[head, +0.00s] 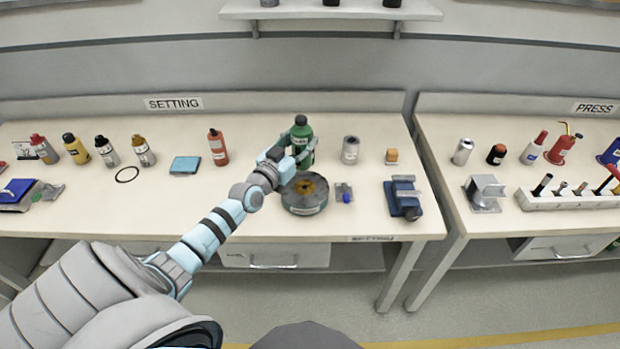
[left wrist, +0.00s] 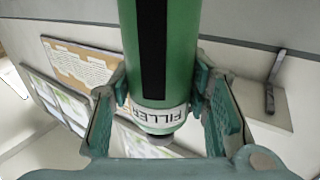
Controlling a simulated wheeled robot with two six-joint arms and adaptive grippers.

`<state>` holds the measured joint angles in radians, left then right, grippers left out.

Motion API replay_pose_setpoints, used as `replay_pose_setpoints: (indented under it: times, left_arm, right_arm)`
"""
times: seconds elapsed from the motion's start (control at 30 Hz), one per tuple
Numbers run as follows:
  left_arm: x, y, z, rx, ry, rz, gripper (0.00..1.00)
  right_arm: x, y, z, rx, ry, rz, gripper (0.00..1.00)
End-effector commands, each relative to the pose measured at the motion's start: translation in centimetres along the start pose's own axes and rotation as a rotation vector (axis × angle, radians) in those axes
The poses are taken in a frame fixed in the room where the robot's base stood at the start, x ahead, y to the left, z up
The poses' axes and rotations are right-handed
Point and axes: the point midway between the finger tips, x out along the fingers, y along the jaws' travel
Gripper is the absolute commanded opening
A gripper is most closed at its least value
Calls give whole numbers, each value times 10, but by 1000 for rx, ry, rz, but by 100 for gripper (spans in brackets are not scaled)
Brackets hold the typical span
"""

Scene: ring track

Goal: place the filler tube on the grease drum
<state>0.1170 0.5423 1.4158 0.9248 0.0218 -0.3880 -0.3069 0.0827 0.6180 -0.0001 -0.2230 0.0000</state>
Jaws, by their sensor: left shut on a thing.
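The filler tube (head: 303,148) is green with a dark top and stands roughly upright over the setting bench. In the left wrist view the tube (left wrist: 176,60) shows a black stripe and a white band reading FILLER, between the two fingers. My left gripper (head: 287,150) is shut on it; the fingers also show in the left wrist view (left wrist: 160,105). The grease drum (head: 305,205) is a low round dark drum with brown grease in its open top. It sits on the bench just in front of and below the tube. Whether the tube touches anything is unclear.
A grey can (head: 350,150), an orange block (head: 391,156) and a blue vise (head: 403,198) stand to the right. The bench front between ring and drum is mostly clear.

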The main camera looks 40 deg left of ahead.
Motion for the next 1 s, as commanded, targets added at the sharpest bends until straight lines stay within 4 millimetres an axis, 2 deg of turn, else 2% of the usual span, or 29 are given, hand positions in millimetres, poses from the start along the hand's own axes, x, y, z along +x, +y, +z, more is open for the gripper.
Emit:
replay_pose_setpoints:
  times: [0.03,0.1,0.2,0.3,0.47,0.83,0.87,0.97,1.0]
  left_arm:
    - [1,0,27,0,0,-1,8]
    - [1,0,44,0,-1,-3,8]
    - [1,-1,56,0,-2,-6,8]
    - [1,-3,64,-1,-2,-8,8]
    - [-1,-5,97,-1,-2,-11,8]
    - [-1,-5,98,-1,-2,-11,8]
    - [-1,-5,98,-2,-4,-12,46]
    - [-1,-5,97,-1,-4,-12,62]
    - [-1,-5,97,-1,-3,-12,63]
  right_arm:
    - [27,-2,6,0,-5,0,40]
    - [42,-4,10,0,-10,0,40]
    - [53,-4,10,0,-8,0,40]
    - [62,-6,2,1,6,-1,40]
    - [93,-9,-9,2,29,-2,40]
    - [93,-11,5,2,6,-5,40]
    - [93,-11,5,2,6,-5,40]
    - [92,-11,3,2,8,-5,40]
    - [92,-11,3,2,9,-5,40]
